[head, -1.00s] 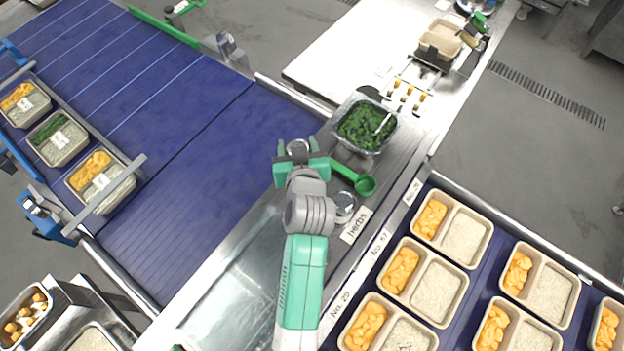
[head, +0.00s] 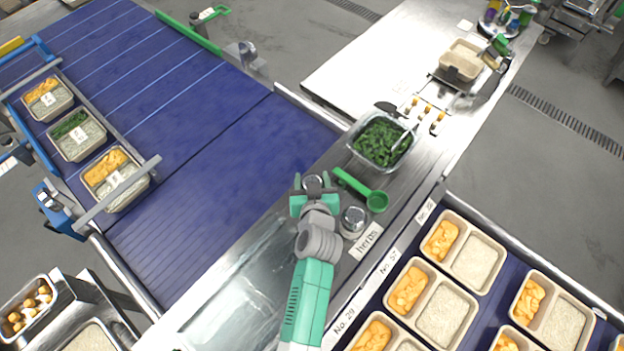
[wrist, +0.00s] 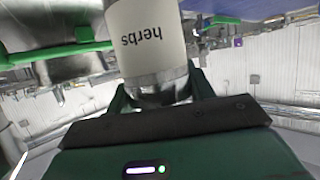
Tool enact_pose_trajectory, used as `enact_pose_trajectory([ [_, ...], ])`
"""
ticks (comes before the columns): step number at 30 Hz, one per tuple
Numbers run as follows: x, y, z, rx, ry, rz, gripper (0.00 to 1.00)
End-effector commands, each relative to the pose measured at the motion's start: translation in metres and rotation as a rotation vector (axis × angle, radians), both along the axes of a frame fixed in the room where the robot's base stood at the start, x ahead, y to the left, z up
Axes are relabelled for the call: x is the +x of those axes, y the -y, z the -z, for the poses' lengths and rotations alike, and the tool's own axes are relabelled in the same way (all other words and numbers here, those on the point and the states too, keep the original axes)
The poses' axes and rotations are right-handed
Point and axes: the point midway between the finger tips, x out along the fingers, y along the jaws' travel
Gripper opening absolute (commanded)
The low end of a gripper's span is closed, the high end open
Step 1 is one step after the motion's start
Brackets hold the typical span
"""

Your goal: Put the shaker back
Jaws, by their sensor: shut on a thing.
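The shaker (head: 313,182) has a round metal top and stands between the fingers of my gripper (head: 310,190). In the wrist view the shaker (wrist: 147,45) shows a white body with the word "herbs", upside down in the picture. My gripper is shut on it, above the steel counter left of the green scoop. Whether the shaker's base touches the counter cannot be told. A "herbs" label (head: 367,241) lies on the counter's right edge, to the lower right of my gripper.
A second round metal-topped container (head: 353,218) stands beside the label. The green scoop (head: 362,190) and a glass tub of chopped herbs (head: 382,141) lie beyond. Blue belts run on both sides; the right one (head: 500,278) carries trays with rice and orange pieces.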

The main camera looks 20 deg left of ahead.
Motion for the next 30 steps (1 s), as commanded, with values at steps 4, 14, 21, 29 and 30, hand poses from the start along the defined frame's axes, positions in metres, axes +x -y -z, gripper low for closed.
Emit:
enact_pose_trajectory([
  [4,0.0,0.0,0.0,0.0,0.0,0.0,0.28],
  [14,0.0,0.0,0.002,-0.001,0.0,0.0,0.75],
  [21,-0.003,0.001,-0.003,0.0,-0.001,0.0,0.75],
  [29,-0.054,0.03,-0.025,0.0,0.0,0.002,0.75],
  [30,-0.062,0.034,-0.028,0.001,-0.001,0.002,0.75],
])
